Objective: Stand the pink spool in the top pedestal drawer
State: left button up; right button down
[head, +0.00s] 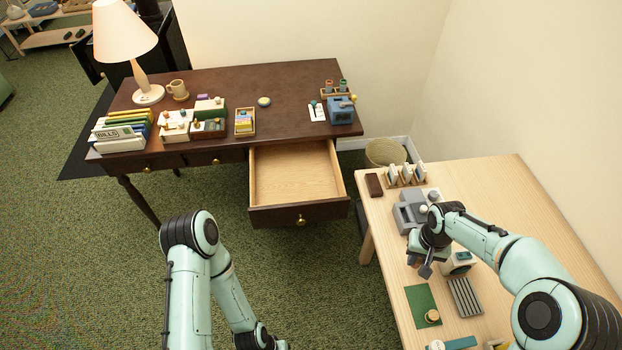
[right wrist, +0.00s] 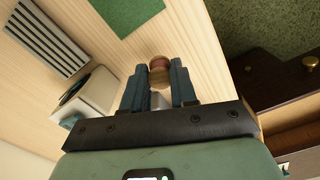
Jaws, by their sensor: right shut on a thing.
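My right gripper (head: 424,266) is over the light wooden table, and its fingers show in the right wrist view (right wrist: 158,88). It is shut on the pink spool (right wrist: 159,70), which has pale wooden ends and sits between the fingertips. In the head view the spool is hidden or too small to make out. The open desk drawer (head: 302,213) is pulled out at the right end of the dark desk, and its visible floor is bare. My left arm comes in at the bottom, but its gripper is out of view.
The light table (head: 384,262) holds a green mat (head: 420,300) with a small wooden piece, a ridged grey tray (head: 465,297) and a white box-like device (head: 460,262). The dark desk (head: 285,85) carries a lamp (head: 148,92) and several small items. Green carpet lies between the desk and me.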

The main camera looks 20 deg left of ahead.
aim_at(297, 193)
jog(key=k+j+u, duration=0.1)
jog(key=k+u, duration=0.25)
jog(key=k, duration=0.2)
jog(key=i+j+u, duration=0.1)
jog(key=i+u, duration=0.2)
jog(key=u, duration=0.15)
jog(key=i+u, duration=0.25)
jog(key=u, duration=0.15)
jog(key=i, duration=0.75)
